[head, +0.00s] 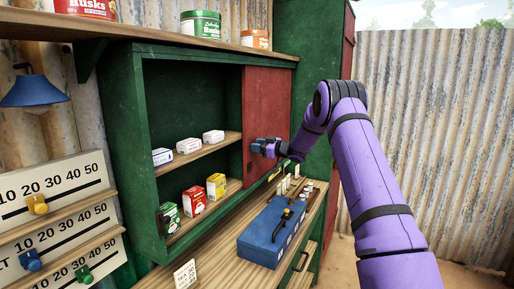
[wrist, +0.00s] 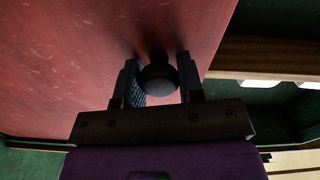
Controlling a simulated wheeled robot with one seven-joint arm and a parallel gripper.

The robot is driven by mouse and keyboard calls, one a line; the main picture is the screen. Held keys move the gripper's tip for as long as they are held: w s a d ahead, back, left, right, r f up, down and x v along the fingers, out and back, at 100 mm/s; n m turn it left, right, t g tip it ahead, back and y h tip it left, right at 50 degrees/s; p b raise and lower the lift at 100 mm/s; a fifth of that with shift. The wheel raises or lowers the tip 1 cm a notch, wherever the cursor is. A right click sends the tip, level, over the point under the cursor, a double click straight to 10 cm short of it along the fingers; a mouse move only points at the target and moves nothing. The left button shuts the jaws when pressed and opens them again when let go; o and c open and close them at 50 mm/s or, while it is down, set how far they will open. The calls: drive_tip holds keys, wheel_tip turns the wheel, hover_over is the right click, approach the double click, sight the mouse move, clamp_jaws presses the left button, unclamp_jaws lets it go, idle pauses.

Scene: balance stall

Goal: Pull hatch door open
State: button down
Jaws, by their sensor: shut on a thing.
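The red hatch door (head: 266,105) covers the right end of the green cabinet (head: 115,130). The rest of the cabinet front is open, and its shelves show. In the wrist view the door (wrist: 90,60) fills the left and middle. Its round dark knob (wrist: 158,78) sits between the two fingers. My gripper (head: 262,147) is at the door's left part in the head view, and in the wrist view my gripper (wrist: 157,82) is shut on the knob, one finger on each side. In the head view the knob is hidden by the gripper.
Several small boxes, such as the red box (head: 194,200), stand on the cabinet shelves. A blue case (head: 265,235) lies on the wooden counter (head: 213,257) below. Tins such as the green tin (head: 201,26) stand on the shelf above. Slider boards (head: 55,190) are at left.

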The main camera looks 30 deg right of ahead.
drive_tip(key=c, duration=0.7)
unclamp_jaws()
drive_tip(key=shift+c, duration=0.2)
drive_tip(key=shift+s, duration=0.1)
drive_tip(key=v, duration=1)
drive_tip(key=shift+s+d, duration=0.25)
